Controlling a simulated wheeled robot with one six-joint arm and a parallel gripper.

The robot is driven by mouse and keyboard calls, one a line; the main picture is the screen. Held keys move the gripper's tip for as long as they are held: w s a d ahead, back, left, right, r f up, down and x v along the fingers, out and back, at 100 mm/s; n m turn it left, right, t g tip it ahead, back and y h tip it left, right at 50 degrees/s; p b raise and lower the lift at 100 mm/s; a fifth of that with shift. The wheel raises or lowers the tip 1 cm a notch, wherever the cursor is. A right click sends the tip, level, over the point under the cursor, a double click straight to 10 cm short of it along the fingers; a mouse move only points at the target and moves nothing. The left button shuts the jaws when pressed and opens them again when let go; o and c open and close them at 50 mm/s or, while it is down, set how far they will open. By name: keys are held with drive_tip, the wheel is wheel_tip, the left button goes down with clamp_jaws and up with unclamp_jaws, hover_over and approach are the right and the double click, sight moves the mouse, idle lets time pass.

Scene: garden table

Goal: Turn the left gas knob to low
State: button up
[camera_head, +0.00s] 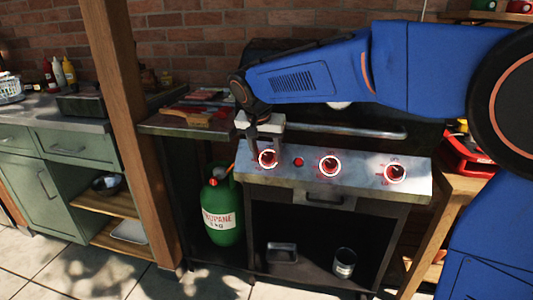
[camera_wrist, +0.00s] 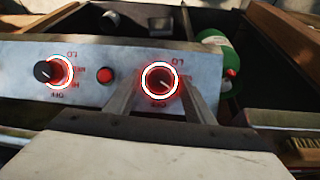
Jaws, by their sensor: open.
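The left gas knob (camera_head: 268,159), dark with a bright white ring and red glow, sits at the left of the grill's metal control panel (camera_head: 360,176). My gripper (camera_head: 264,148) is over it from above. In the wrist view, which shows the panel upside down, my gripper (camera_wrist: 157,92) is open, with one finger on each side of the left knob (camera_wrist: 160,80). I cannot tell whether the fingers touch it. LO is printed at its upper right and OFF below it there. A faint pale mark on it seems to point lower right; its exact setting is unclear.
A red button (camera_head: 299,161) separates the left knob from the middle knob (camera_head: 329,166); the right knob (camera_head: 396,172) is farther along. A green propane bottle (camera_head: 222,212) stands left below. A wooden post (camera_head: 132,120) is left of the grill.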

drive_tip(key=shift+c, duration=0.4)
drive_tip(key=c, duration=1)
drive_tip(key=shift+n, duration=0.3)
drive_tip(key=n, duration=0.1)
drive_tip(key=n+h, duration=0.1)
drive_tip(key=shift+a+n, duration=0.2)
drive_tip(key=shift+n, duration=0.1)
drive_tip(key=n+h, duration=0.2)
drive_tip(key=n, duration=0.1)
drive_tip(key=shift+s+a+f+n, duration=0.1)
drive_tip(key=shift+n, duration=0.3)
drive_tip(key=n+t+h, duration=0.1)
drive_tip(key=n, duration=0.2)
drive_tip(key=shift+f, duration=0.1)
drive_tip(key=shift+s+a+n+t+h, duration=0.1)
drive_tip(key=shift+n+t+h, duration=0.45)
drive_tip(key=shift+n, duration=1.35)
